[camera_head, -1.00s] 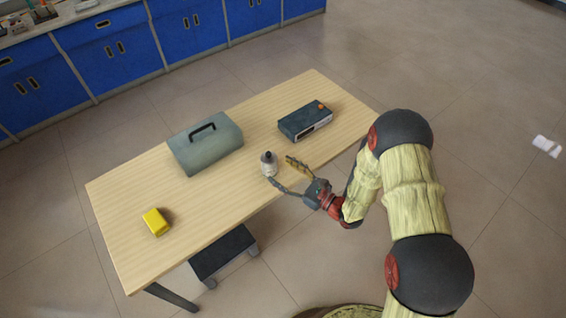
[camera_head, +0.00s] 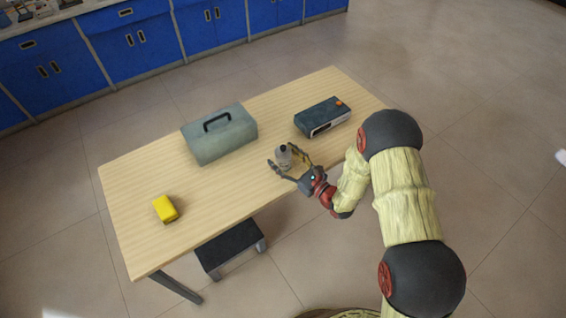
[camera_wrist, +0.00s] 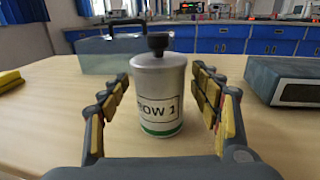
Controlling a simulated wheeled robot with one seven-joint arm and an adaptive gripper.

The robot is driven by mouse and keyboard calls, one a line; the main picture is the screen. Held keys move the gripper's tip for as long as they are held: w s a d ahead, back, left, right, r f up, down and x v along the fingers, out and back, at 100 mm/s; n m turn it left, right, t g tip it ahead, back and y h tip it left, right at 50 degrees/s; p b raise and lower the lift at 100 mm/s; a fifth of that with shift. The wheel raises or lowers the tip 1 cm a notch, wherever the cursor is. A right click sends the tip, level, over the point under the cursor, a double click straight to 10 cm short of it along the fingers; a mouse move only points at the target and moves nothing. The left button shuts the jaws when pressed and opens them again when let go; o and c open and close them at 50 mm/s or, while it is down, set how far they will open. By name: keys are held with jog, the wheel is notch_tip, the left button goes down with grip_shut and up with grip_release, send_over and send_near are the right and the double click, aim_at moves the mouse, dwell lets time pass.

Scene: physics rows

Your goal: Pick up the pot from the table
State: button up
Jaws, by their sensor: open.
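The pot is a small silver canister (camera_head: 284,157) with a black knob on its lid, standing upright on the wooden table (camera_head: 225,190). My gripper (camera_head: 289,163) is open, with one finger on each side of the pot. In the wrist view the gripper's yellow-padded fingers (camera_wrist: 163,112) stand apart from the pot, with a visible gap on both sides.
A grey-green toolbox (camera_head: 222,138) with a black handle stands behind and left of the pot. A dark box device (camera_head: 322,117) is to the right. A yellow block (camera_head: 166,209) lies at the left. A black stool (camera_head: 230,246) is by the table's front edge.

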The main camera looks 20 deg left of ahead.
jog(key=shift+r, duration=0.1)
jog(key=shift+c, duration=0.2)
jog(key=c, duration=1.5)
